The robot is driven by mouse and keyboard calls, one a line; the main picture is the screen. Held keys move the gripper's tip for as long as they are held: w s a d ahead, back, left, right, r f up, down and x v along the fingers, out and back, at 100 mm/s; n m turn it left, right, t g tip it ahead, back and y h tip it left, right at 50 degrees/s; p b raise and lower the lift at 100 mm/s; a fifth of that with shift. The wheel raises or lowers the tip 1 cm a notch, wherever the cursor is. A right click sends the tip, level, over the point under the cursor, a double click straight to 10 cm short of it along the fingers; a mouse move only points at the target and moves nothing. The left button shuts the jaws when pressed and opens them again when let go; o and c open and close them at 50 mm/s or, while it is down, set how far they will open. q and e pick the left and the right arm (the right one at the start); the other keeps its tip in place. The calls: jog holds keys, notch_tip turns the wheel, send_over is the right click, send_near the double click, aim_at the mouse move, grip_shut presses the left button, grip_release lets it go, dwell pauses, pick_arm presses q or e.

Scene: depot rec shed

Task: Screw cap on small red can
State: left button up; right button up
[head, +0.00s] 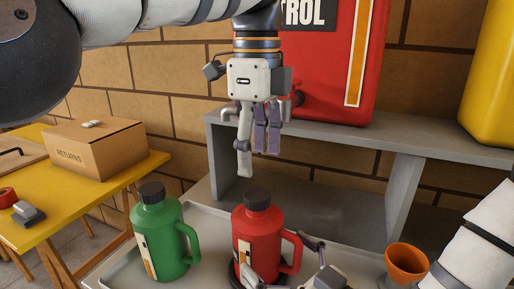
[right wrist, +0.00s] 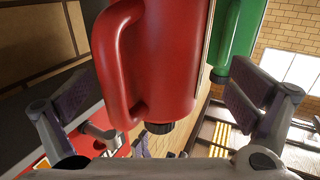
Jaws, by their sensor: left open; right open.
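The small red can (head: 258,238) stands upright with its handle to the right. A dark cap (head: 257,198) sits on its neck; I cannot tell how tight it is. In the right wrist view the red can (right wrist: 165,60) appears inverted, its cap (right wrist: 160,126) at the bottom. My left gripper (head: 256,162) is open and empty, pointing down above the cap and apart from it. My right gripper (head: 283,264) is open low at the can, with fingers on either side; the right wrist view shows them spread. Contact with the can is unclear.
A green can (head: 163,240) with a dark cap stands left of the red can on a grey tray (head: 103,271). An orange funnel (head: 406,262) is at right. A large red can (head: 340,75) stands on the grey shelf (head: 440,147) behind. A yellow table (head: 62,215) holds a cardboard box (head: 95,150).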

jog(key=v, duration=0.9)
